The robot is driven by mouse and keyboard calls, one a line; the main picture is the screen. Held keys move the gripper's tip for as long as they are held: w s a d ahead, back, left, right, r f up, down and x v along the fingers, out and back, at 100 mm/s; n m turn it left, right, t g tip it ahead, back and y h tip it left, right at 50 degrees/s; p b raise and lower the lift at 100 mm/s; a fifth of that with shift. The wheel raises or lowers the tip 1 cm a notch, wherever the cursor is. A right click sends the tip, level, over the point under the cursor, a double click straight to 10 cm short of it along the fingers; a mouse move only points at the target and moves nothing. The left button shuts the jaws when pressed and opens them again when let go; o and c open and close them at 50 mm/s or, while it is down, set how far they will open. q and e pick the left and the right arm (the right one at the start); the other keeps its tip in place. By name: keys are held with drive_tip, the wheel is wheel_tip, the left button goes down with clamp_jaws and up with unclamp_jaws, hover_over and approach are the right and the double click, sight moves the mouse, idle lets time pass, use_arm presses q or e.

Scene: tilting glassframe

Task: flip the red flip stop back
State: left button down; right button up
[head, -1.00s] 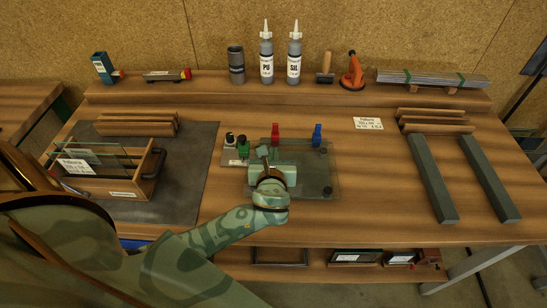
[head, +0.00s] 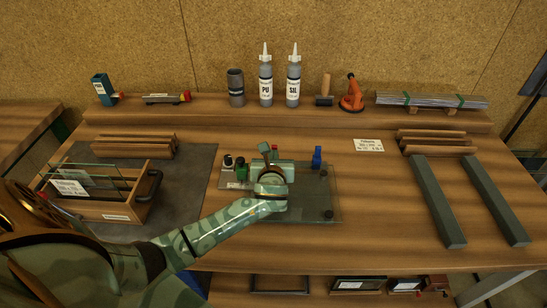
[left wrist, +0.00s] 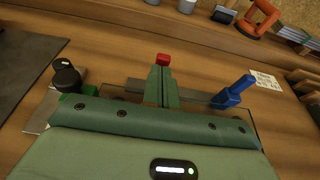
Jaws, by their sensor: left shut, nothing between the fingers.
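The red flip stop (head: 275,148) is at the back of the small glass fixture (head: 322,190), mostly hidden by my left gripper (head: 268,155). In the left wrist view only its red top (left wrist: 162,59) shows, right at the tips of my shut fingers (left wrist: 162,74). Whether they touch it I cannot tell. The left gripper is shut and empty. My right gripper is not in view.
Black and green knobs (head: 241,171) sit at the fixture's left. A rack with glass panes (head: 115,208) stands on the dark mat at left. Two bottles (head: 293,80) and an orange suction lifter (head: 352,96) stand on the back ledge. Two grey bars (head: 438,200) lie at right.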

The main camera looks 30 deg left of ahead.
sight(274, 146)
use_arm(q)
drive_tip(key=shift+w+r+p, duration=0.1)
drive_tip(key=shift+r+p, duration=0.2)
drive_tip(key=shift+p, duration=0.25)
drive_tip(key=r+g+p, duration=0.1)
drive_tip(key=p, duration=0.2)
drive_tip(key=w+a+r+g+h+p, duration=0.1)
drive_tip(key=p, duration=0.3)
drive_tip(key=shift+w, duration=0.2)
drive_tip(key=w+a+g+h+p, duration=0.1)
drive_tip(key=w+g+p, duration=0.1)
drive_tip(key=p, duration=0.3)
drive_tip(key=shift+a, duration=0.1)
drive_tip(key=w+g, duration=0.1)
drive_tip(key=w+a+f+g+h+b, duration=0.1)
drive_tip(key=w+a+f+g+h, duration=0.1)
drive_tip(key=shift+w+b, duration=0.15)
drive_tip(key=shift+b, duration=0.2)
drive_tip(key=shift+r, duration=0.15)
drive_tip(key=shift+r+p, duration=0.9)
drive_tip(key=shift+p, duration=0.05)
